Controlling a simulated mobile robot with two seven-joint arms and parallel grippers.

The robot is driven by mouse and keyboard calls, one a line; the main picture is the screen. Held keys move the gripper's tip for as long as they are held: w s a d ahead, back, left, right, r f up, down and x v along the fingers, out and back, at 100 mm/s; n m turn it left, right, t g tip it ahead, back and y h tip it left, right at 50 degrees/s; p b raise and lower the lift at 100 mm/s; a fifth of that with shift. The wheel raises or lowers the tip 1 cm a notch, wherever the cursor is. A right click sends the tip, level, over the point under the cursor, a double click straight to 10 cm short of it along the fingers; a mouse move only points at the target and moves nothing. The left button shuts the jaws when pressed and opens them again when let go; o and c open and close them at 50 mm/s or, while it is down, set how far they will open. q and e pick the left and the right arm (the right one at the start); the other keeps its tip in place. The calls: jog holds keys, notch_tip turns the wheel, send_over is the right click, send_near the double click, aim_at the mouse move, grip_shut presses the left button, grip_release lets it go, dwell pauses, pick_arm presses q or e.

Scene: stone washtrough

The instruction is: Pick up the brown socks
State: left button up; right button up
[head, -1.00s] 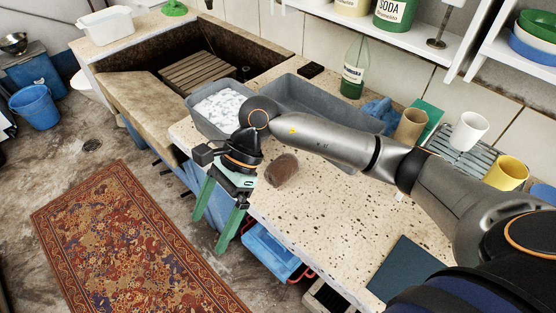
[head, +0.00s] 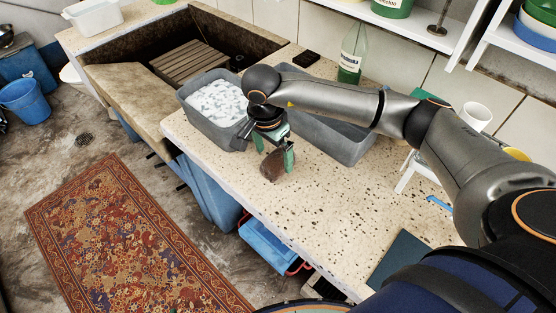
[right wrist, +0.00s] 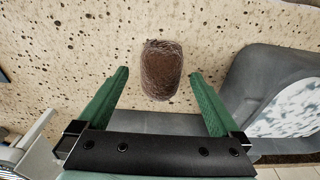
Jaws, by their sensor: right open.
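The brown socks (head: 274,168) lie as one rounded bundle on the speckled counter, in front of the grey tubs. In the right wrist view the bundle (right wrist: 161,70) sits ahead of the fingertips, between the lines of the two fingers. My right gripper (head: 277,160) is open, with green fingers pointing down over the bundle, and its fingers partly cover the bundle in the head view. In the right wrist view the gripper (right wrist: 158,76) has nothing between its fingers that I can see held. My left gripper is not in view.
A grey tub with suds (head: 216,103) stands left of the gripper, and another grey tub (head: 345,145) stands behind it. A green bottle (head: 352,55) is at the wall. The speckled counter (head: 330,215) is clear towards the front right.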

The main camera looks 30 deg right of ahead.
aim_at(277, 155)
jog(key=f, duration=0.1)
jog(key=d+f, duration=0.1)
jog(key=f, duration=0.1)
jog(key=w+f, duration=0.1)
jog(key=shift+d+f+p, duration=0.3)
jog(key=shift+d+f, duration=0.05)
jog(key=shift+c, duration=0.2)
jog(key=c, duration=1.4)
